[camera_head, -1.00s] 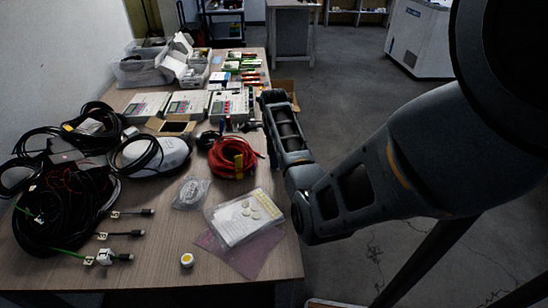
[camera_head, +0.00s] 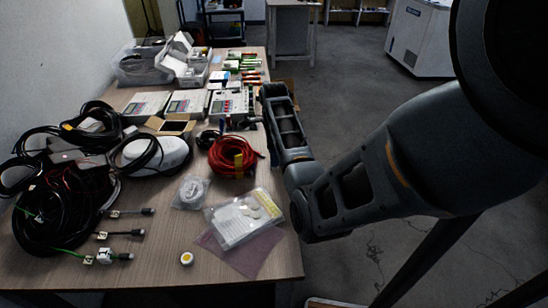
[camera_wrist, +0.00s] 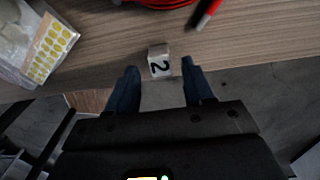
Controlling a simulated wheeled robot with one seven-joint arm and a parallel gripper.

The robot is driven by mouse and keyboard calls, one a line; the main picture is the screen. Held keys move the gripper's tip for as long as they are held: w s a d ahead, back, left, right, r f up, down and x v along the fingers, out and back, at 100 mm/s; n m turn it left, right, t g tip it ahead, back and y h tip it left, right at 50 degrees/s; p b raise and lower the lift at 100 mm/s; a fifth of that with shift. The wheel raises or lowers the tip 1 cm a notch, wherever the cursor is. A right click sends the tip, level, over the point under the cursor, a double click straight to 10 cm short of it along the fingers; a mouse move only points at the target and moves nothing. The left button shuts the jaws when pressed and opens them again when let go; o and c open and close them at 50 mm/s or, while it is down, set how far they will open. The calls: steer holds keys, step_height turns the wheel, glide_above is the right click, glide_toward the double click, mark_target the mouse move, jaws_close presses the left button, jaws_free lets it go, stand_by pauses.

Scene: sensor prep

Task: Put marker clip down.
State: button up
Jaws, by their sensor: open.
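The marker clip (camera_wrist: 158,59) is a small pale block with a black "2" on it. In the wrist view it sits on the wood-topped table (camera_wrist: 112,50), close to the table's edge. My gripper (camera_wrist: 159,71) is open, its two dark fingers spread to the left and right of the clip's near end. Gaps show between the clip and both fingers.
The red cable coil (camera_head: 233,156) lies near my gripper. A bag with yellow stickers (camera_wrist: 45,45) is at the wrist view's left. Meters (camera_head: 188,103), black cables (camera_head: 60,205) and a clear bag (camera_head: 242,217) crowd the table. Open floor (camera_head: 345,110) lies to the right.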

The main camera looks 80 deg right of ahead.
step_height(320, 180, up, 10)
steer(key=p, duration=0.2)
steer(key=shift+r, duration=0.25)
stand_by(1.4)
